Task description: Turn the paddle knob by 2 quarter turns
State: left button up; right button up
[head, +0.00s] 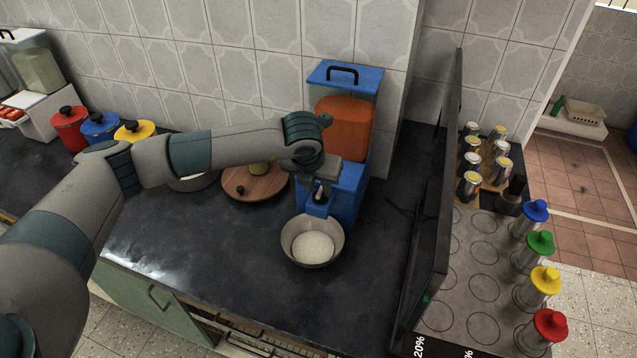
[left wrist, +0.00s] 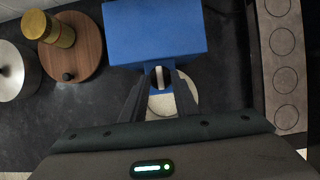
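The blue dispenser (head: 345,195) stands against the tiled wall with an orange-brown filled hopper (head: 345,125) and a blue lid. The small paddle knob (left wrist: 160,77) is on its front, between my left fingertips in the left wrist view. In the head view my left gripper (head: 319,190) is at the dispenser's front, above the spout, and hides most of the knob. The fingers straddle the knob; whether they press on it is not clear. A metal bowl (head: 290,248) stands under the spout, its inside pale. My right gripper is not in view.
A round wooden board (head: 265,188) lies left of the dispenser. Red, blue and yellow canisters (head: 70,128) stand farther left. The front-left counter is clear.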

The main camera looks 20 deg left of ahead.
pick_arm(q)
jog(key=shift+f, duration=0.25)
jog(key=shift+w, duration=0.1)
grip_shut()
